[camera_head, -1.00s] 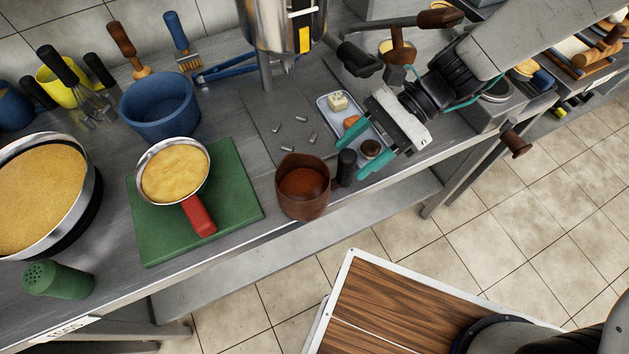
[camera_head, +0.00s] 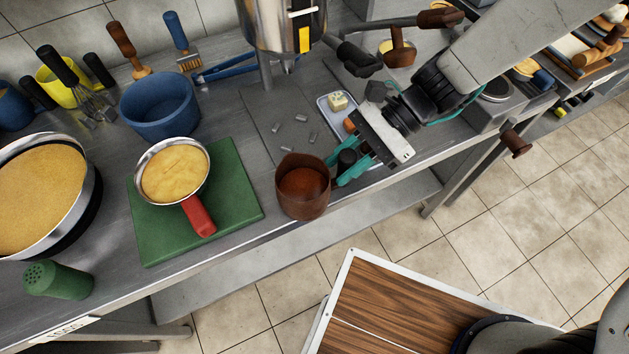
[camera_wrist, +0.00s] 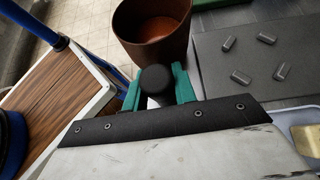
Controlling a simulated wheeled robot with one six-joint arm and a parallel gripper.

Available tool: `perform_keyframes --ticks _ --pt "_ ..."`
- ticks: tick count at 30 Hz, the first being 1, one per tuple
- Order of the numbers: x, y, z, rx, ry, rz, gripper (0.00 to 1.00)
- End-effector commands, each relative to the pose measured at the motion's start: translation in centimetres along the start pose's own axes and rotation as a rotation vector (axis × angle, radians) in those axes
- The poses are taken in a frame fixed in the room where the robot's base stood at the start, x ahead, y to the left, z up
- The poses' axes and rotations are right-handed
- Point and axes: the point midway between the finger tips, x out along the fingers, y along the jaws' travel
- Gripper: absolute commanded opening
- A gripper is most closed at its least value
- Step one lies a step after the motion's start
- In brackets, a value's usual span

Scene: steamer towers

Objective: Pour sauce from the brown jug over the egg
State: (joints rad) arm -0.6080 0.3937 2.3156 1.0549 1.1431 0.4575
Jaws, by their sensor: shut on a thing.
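The brown jug (camera_head: 303,205) stands upright on the counter's front edge with reddish-brown sauce (camera_head: 303,183) inside. It also shows in the wrist view (camera_wrist: 140,45). A dark upright handle (camera_head: 347,160) is on its right side. My gripper (camera_head: 338,172) has its teal fingers on either side of this handle and is shut on it; in the wrist view the handle's round black top (camera_wrist: 156,80) sits between the fingers. A yellow, egg-like round (camera_head: 174,173) fills a small steel pan with a red handle (camera_head: 199,215), left of the jug.
The pan stands on a green board (camera_head: 240,190). A blue pot (camera_head: 160,105) is behind it, a large pan (camera_head: 92,205) at left. A steel vessel (camera_head: 283,22) hangs above the counter. Small grey pieces (camera_head: 302,118) and a tray (camera_head: 324,101) lie behind the jug.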

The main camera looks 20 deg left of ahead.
Motion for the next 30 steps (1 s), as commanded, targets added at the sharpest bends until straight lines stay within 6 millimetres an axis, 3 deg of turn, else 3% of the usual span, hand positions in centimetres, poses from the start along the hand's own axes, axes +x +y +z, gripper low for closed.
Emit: perform_keyframes --ticks 30 --pt "-1.3 -0.1 2.0 -0.004 -0.002 -0.002 0.0"
